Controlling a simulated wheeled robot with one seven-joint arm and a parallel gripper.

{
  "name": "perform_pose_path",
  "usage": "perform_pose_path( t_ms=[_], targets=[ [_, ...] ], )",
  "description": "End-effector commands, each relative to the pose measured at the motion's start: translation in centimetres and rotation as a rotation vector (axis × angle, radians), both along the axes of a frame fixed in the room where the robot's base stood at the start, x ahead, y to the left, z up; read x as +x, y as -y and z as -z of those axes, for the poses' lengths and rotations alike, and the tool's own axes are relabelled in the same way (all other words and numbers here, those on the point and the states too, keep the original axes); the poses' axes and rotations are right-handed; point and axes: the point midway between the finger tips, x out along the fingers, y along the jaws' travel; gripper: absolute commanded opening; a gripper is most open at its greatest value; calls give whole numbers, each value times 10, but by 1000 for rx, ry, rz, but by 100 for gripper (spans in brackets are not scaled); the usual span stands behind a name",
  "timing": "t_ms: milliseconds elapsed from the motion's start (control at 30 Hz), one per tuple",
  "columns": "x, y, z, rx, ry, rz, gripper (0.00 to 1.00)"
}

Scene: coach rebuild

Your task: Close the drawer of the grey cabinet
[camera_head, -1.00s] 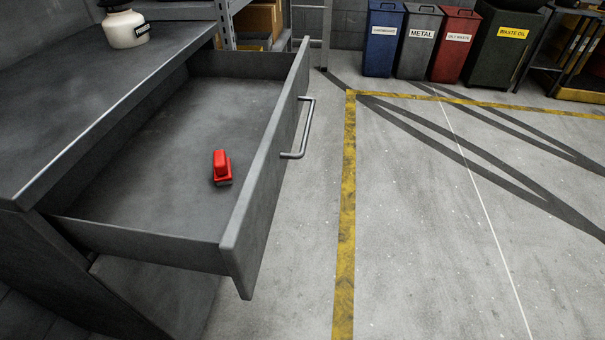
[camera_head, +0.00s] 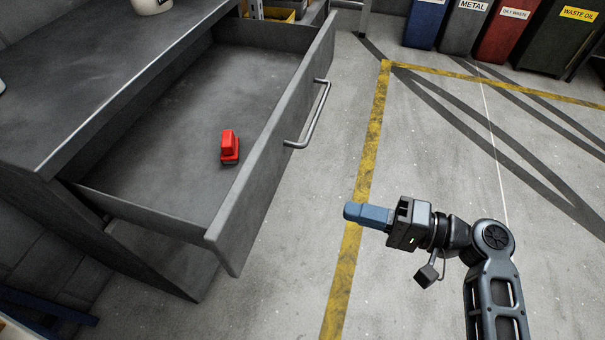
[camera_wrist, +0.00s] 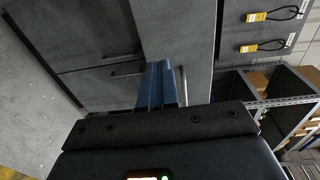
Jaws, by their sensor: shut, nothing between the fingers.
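The grey cabinet (camera_head: 90,75) stands at the left in the head view. Its drawer (camera_head: 272,150) is pulled far out, with a metal bar handle (camera_head: 314,115) on the front. A small red object (camera_head: 229,146) lies inside on the drawer floor. My gripper (camera_head: 350,211) is to the right of the drawer front, over the floor, with blue fingers pointing left toward it. The fingers are shut and empty, apart from the drawer. In the wrist view the blue fingers (camera_wrist: 161,85) point at grey cabinet fronts, with a bar handle (camera_wrist: 183,86) partly hidden behind them.
A yellow line (camera_head: 366,180) runs along the clear concrete floor right of the drawer. Blue, grey, red and dark green bins (camera_head: 500,33) stand at the back right. In the wrist view, shelving (camera_wrist: 268,95) stands at the right.

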Motion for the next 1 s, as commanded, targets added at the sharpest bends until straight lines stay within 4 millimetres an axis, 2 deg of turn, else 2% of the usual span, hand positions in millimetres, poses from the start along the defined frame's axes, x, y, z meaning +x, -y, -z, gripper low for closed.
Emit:
perform_pose_path(
  t_ms=[100,267,800,1000],
  targets=[
    [6,0,-15,38,17,-37,0],
    [10,-10,-17,47,20,-49,0],
    [43,-103,-17,45,20,-46,0],
    [51,-125,-17,44,20,-44,0]
  ],
)
